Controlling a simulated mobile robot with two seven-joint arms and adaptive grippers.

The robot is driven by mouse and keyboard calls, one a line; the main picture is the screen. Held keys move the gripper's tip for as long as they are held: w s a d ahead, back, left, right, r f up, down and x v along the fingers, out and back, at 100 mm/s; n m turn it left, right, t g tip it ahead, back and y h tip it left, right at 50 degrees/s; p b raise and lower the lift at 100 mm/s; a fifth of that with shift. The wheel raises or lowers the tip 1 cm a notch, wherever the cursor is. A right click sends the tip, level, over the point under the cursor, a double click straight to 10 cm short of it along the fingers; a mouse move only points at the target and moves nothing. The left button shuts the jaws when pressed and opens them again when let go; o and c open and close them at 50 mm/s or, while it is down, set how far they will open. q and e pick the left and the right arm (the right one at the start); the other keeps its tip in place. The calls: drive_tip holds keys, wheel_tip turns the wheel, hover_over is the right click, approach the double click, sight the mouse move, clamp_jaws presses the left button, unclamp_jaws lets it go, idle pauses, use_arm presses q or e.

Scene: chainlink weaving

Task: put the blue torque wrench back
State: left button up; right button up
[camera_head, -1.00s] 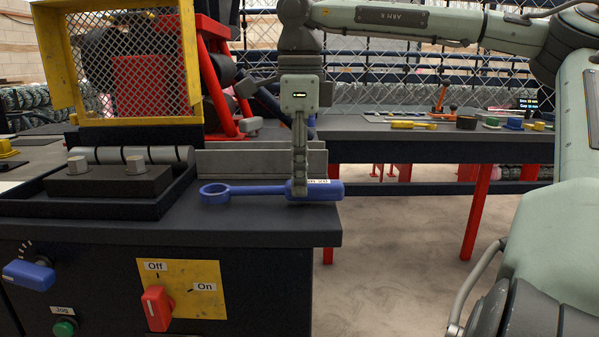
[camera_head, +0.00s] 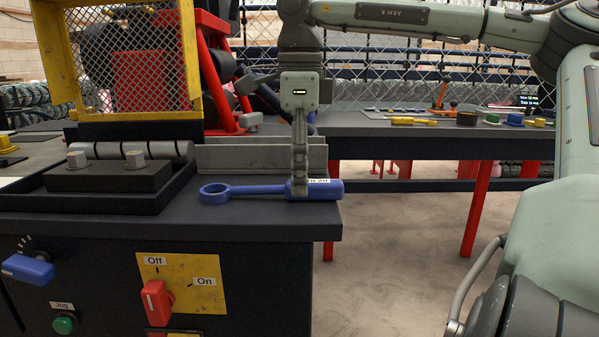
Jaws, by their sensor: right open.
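The blue torque wrench (camera_head: 245,190) lies on the dark top of the machine bench (camera_head: 270,219), near its right front edge. Its ring end points left and its thick handle, with a white label, points right. My right gripper (camera_head: 300,190) points down over the handle, its fingers at the handle and hiding part of it. The gripper is open, so the wrench is not clamped; I cannot tell whether a finger touches it. My left gripper is not in view.
A black block with two bolts (camera_head: 107,177) sits left of the wrench, and a grey metal rail (camera_head: 260,157) stands behind it. A yellow mesh guard (camera_head: 130,65) rises at the back left. A second table (camera_head: 400,129) with tools and coloured parts stands behind, right. Open floor lies between.

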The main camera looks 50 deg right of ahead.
wheel_tip(320, 180, up, 12)
drive_tip(key=shift+f, duration=0.15)
idle(0.7)
